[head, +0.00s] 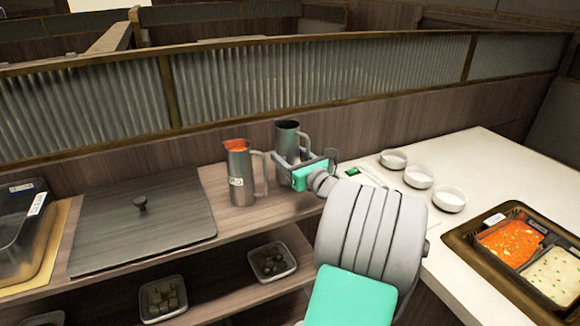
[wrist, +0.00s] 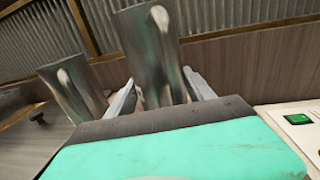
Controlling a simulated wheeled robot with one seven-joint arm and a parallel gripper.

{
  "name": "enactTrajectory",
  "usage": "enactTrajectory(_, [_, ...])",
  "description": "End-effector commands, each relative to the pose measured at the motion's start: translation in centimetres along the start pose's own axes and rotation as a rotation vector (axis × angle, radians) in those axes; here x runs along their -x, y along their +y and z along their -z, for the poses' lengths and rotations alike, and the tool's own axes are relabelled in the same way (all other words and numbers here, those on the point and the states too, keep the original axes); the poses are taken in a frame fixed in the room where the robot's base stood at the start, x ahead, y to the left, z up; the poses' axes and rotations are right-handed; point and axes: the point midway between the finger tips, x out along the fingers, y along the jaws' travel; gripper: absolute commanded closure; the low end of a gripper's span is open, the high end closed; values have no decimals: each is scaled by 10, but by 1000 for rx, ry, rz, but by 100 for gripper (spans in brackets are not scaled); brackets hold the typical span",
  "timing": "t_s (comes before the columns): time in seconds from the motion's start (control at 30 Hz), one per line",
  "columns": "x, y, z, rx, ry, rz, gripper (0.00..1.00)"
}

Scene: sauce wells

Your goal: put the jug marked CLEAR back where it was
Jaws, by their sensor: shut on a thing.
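A steel jug (head: 288,138) with a dark inside stands upright between the fingers of my gripper (head: 303,158), which is shut on it. The wrist view shows this jug (wrist: 148,45) between both fingers (wrist: 158,95). No marking on it shows, and whether its base touches the shelf is hidden. A second steel jug (head: 241,185) with orange sauce inside stands just left on the wooden shelf (head: 205,178). It has a white label too small to read, and also shows in the wrist view (wrist: 72,92).
A dark lid (head: 140,230) with a knob lies left of the jugs. A corrugated metal partition (head: 320,85) runs behind. On the white counter (head: 480,150) at right are three white bowls (head: 419,177) and a sauce tray (head: 465,255). Small containers (head: 272,262) sit on the lower shelf.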

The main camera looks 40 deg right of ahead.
Motion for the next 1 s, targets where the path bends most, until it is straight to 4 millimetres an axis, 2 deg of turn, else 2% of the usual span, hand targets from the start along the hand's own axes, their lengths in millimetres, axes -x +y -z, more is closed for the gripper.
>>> enactTrajectory(0.03, [1, -1, 15, -5, 3, 2, 100])
enactTrajectory(0.1, [1, 0, 24, -4, 2, 1, 100])
enactTrajectory(0.47, [1, 0, 27, -2, 0, 1, 100])
enactTrajectory(0.5, [2, 0, 28, -2, 2, 1, 36])
enactTrajectory(0.73, [2, 0, 28, -2, 2, 1, 17])
enactTrajectory(1.0, [2, 0, 27, -2, 2, 1, 17])
